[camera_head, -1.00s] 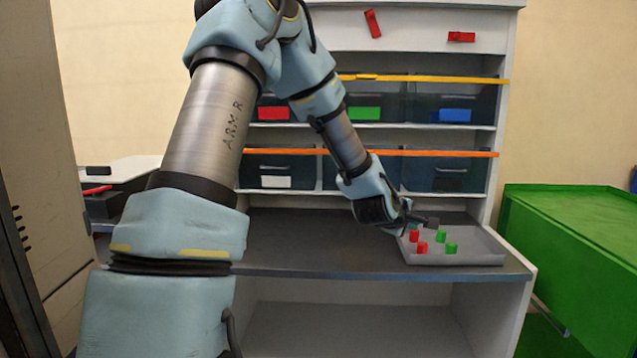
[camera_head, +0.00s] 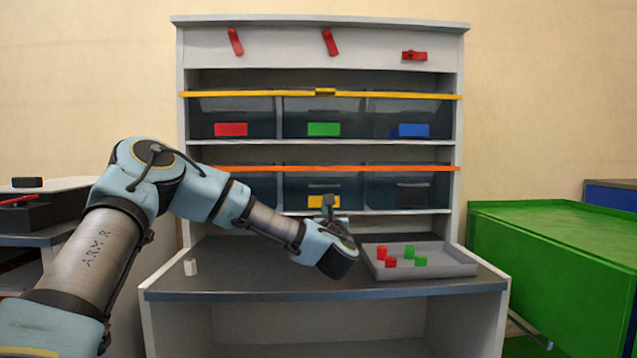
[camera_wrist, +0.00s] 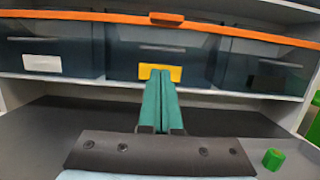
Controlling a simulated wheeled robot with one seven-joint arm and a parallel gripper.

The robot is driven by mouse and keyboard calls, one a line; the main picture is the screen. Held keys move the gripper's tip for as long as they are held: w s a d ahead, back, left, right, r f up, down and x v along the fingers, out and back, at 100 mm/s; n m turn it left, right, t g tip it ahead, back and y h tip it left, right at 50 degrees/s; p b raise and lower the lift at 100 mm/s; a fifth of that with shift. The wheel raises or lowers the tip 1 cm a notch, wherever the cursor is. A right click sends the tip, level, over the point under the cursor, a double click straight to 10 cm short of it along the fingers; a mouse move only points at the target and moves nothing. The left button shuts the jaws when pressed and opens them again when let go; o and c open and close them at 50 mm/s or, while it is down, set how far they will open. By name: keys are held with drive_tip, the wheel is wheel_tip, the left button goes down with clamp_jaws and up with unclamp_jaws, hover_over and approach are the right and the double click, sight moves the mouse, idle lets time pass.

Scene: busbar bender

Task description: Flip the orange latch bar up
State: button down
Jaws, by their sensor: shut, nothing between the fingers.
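The orange latch bar (camera_head: 400,168) lies level across the front of the lower row of bins in the head view. In the wrist view the orange bar (camera_wrist: 240,32) crosses the top of the picture, with a darker orange tab (camera_wrist: 166,18) near its middle. My gripper (camera_head: 328,200) is in front of the middle lower bin, below the bar. In the wrist view my gripper's teal fingers (camera_wrist: 164,74) are together and empty, pointing toward the yellow label and lined up under the tab. I see no contact with the bar; the exact gap is unclear.
A yellow bar (camera_head: 230,94) crosses the upper bins. A grey tray (camera_head: 440,268) with red and green blocks stands on the dark worktop (camera_head: 230,280), right of my arm. A small white block (camera_head: 190,267) stands at the left. A green cabinet (camera_head: 550,260) is at the right.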

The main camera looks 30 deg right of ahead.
sight(325, 169)
drive_tip(key=w+d+r, duration=0.1)
drive_tip(key=w+r, duration=0.1)
drive_tip(key=w, duration=0.1)
drive_tip(key=w+d+r, duration=0.1)
drive_tip(key=w+r, duration=0.1)
drive_tip(key=w+d+r+p, duration=0.1)
drive_tip(key=w+d+r, duration=0.1)
drive_tip(key=w, duration=0.1)
drive_tip(key=shift+w+d+r, duration=0.1)
drive_tip(key=shift+w+r, duration=0.15)
drive_tip(key=shift+w, duration=0.1)
wheel_tip(325, 169, up, 7)
idle(0.6)
drive_tip(key=shift+f, duration=0.1)
